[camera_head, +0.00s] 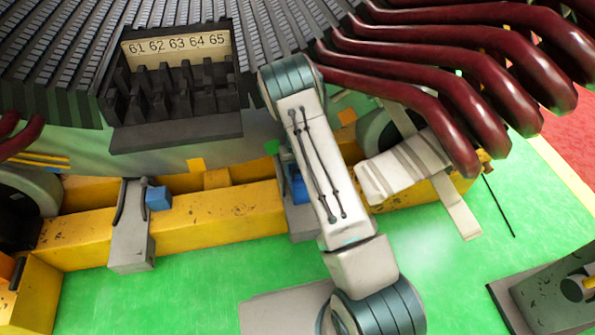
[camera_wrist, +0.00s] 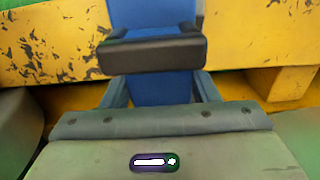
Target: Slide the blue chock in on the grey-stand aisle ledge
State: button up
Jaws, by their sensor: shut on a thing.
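In the wrist view my gripper (camera_wrist: 152,52) is shut on a blue chock (camera_wrist: 152,89); blue shows both between the fingers and beyond the dark finger pad. In the head view my arm hides the gripper. A patch of blue (camera_head: 299,188) shows at the arm's left edge, above a grey stand (camera_head: 299,222) against the yellow beam. My arm covers part of this stand, and I cannot tell whether the chock touches its ledge. A second grey stand (camera_head: 131,240) is farther left, with a blue block (camera_head: 158,198) on its right side.
The worn yellow beam (camera_head: 215,217) runs behind the stands and close beyond my gripper. Dark red coils (camera_head: 450,95) overhang on the right. A pale bracket (camera_head: 405,165) is just right of my arm. The green floor (camera_head: 190,300) is clear at the front left.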

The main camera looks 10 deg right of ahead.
jog(key=shift+w+b, duration=0.55)
jog(key=shift+w, duration=1.1)
jog(key=o, duration=1.2)
jog(key=shift+c, duration=0.2)
jog(key=shift+s, duration=0.1)
jog(key=shift+r, duration=0.1)
notch_tip(320, 180, up, 14)
jog(key=p, duration=0.5)
